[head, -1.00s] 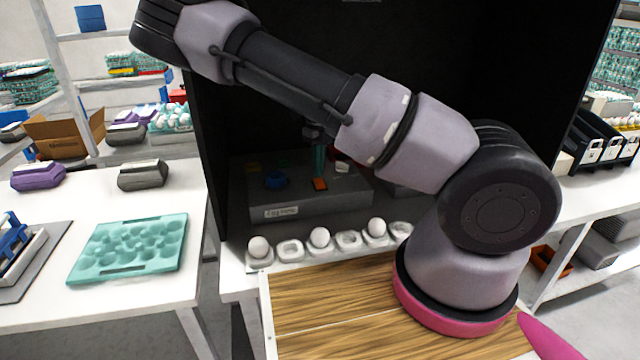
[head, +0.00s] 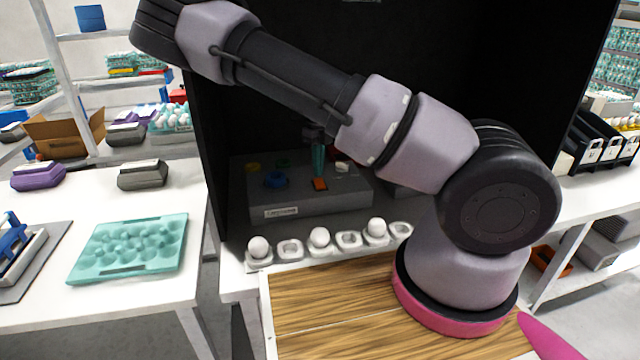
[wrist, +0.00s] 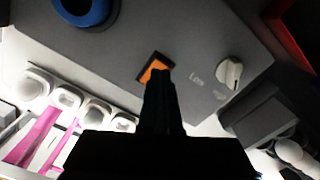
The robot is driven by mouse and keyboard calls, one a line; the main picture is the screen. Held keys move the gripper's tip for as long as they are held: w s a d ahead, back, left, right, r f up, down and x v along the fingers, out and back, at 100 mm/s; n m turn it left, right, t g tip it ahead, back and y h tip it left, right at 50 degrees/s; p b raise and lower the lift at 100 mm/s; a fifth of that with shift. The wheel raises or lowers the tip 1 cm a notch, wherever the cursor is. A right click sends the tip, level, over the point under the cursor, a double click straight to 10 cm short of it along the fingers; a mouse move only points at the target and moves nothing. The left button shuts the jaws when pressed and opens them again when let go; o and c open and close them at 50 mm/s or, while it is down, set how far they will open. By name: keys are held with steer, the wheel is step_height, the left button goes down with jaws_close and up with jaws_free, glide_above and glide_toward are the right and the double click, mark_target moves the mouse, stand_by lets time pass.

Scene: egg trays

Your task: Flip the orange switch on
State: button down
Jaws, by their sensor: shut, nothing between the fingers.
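The orange switch (head: 320,184) is a small rocker on top of a grey control box (head: 300,200) inside the dark cabinet. My gripper (head: 318,160) points down with its teal fingertips at the switch's far edge in the head view. In the wrist view the dark shut fingers (wrist: 160,82) overlap the lower right of the orange switch (wrist: 154,68). The fingers are together and hold nothing. I cannot tell whether the tips touch the switch, nor which way it is tilted.
The box also carries a blue ring (head: 275,179) and a white knob (wrist: 229,72). A row of white cups (head: 290,250), some with eggs, stands in front of the box. A teal egg tray (head: 130,245) lies on the left table.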

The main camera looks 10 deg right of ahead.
mark_target(319, 180)
steer(key=shift+f, duration=0.95)
stand_by(0.5)
steer(key=shift+r, duration=3.55)
steer(key=shift+s, duration=0.1)
